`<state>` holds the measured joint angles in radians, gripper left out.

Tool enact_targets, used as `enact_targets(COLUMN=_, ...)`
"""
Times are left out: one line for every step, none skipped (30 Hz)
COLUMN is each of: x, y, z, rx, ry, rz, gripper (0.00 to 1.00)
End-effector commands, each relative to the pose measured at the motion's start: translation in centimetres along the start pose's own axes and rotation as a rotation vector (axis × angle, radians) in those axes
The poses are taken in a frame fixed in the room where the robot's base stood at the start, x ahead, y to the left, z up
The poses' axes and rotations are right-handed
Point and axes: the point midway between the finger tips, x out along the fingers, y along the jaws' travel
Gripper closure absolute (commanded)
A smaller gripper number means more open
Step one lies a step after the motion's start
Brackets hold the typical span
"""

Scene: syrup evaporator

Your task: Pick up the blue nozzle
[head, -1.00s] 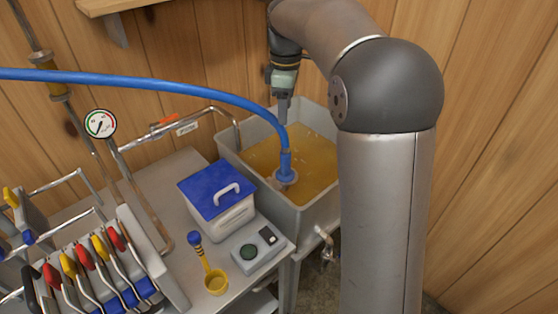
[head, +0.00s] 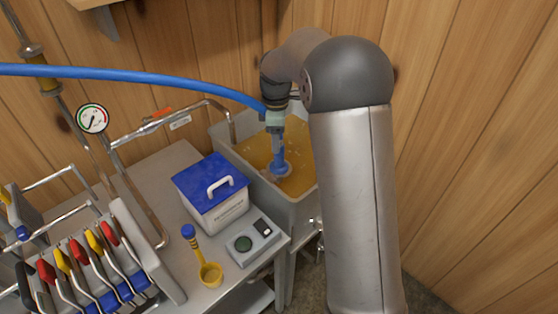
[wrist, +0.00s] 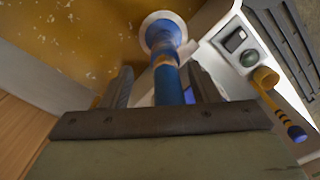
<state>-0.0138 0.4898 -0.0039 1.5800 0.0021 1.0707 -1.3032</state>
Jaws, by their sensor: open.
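The blue nozzle (head: 279,150) hangs at the end of a blue hose, over the vat (head: 303,208) of amber liquid. Its flared disc end (wrist: 160,34) points into the vat. My gripper (head: 277,138) is right at the nozzle, seen from behind in the head view. In the wrist view my gripper (wrist: 157,85) is open, with one dark finger on each side of the blue nozzle body. The nozzle looks to be between the fingers, though I cannot tell whether either touches it.
A white box with a blue lid (head: 211,190) stands on the metal table left of the vat. A scale (head: 252,242) and a yellow scoop (head: 210,273) are in front. The blue hose (head: 130,74) runs across from the left. A rack of colored-handled tools (head: 85,260) stands at lower left.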

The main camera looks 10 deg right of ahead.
Motion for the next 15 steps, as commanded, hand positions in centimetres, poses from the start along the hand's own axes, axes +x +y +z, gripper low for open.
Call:
enact_targets(x=0.6, y=-0.3, z=0.2, rx=0.001, ry=-0.001, rz=-0.004, gripper=0.45)
enact_targets(x=1.0, y=-0.4, z=0.4, rx=0.002, ry=-0.002, rz=-0.005, gripper=0.45)
enact_targets(x=1.6, y=-0.6, z=0.6, rx=0.002, ry=-0.002, rz=-0.006, gripper=0.45)
enact_targets(x=2.1, y=-0.7, z=0.8, rx=0.002, ry=-0.002, rz=-0.006, gripper=0.45)
enact_targets(x=2.5, y=-0.8, z=0.9, rx=0.002, ry=-0.002, rz=-0.006, gripper=0.45)
enact_targets(x=3.1, y=-0.8, z=0.8, rx=0.001, ry=-0.001, rz=-0.005, gripper=0.45)
enact_targets(x=3.5, y=-0.7, z=0.8, rx=0.001, ry=-0.001, rz=-0.004, gripper=0.45)
enact_targets(x=3.8, y=-0.7, z=0.8, rx=0.001, ry=-0.001, rz=-0.004, gripper=0.45)
enact_targets(x=4.2, y=-0.7, z=0.8, rx=0.001, ry=-0.001, rz=-0.003, gripper=0.45)
enact_targets(x=4.4, y=-0.7, z=0.8, rx=0.001, ry=-0.001, rz=-0.002, gripper=0.45)
enact_targets(x=4.5, y=-0.7, z=0.8, rx=0.001, ry=0.000, rz=-0.002, gripper=0.45)
enact_targets(x=4.6, y=-0.7, z=0.8, rx=0.001, ry=0.000, rz=-0.002, gripper=0.45)
enact_targets(x=4.7, y=-0.7, z=0.8, rx=0.001, ry=0.000, rz=-0.001, gripper=0.45)
enact_targets(x=4.7, y=-0.7, z=0.8, rx=0.001, ry=0.000, rz=-0.001, gripper=0.45)
enact_targets(x=4.7, y=-0.7, z=0.8, rx=0.001, ry=0.000, rz=-0.001, gripper=0.45)
